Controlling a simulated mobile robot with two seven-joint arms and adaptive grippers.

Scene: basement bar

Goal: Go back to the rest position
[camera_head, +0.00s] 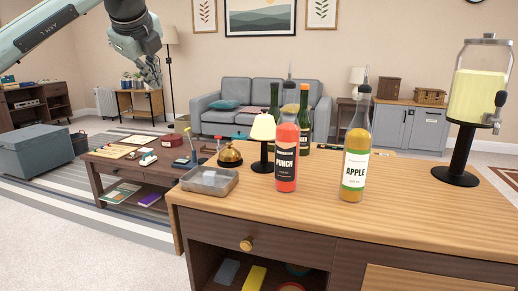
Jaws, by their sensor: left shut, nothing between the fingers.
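My left arm comes in from the upper left, and its gripper (154,76) hangs in the air above the low coffee table, well clear of the bar counter. It is shut and holds nothing. The fingertips are small and dark in the picture. My right gripper is not in view. On the wooden counter (420,215) stand a red punch bottle (286,155) and a yellow apple bottle (355,165), both upright, with dark green bottles (305,115) behind them.
A coffee table (110,165) with small items stands left. A grey sofa (240,93) is behind. The counter's right front is clear.

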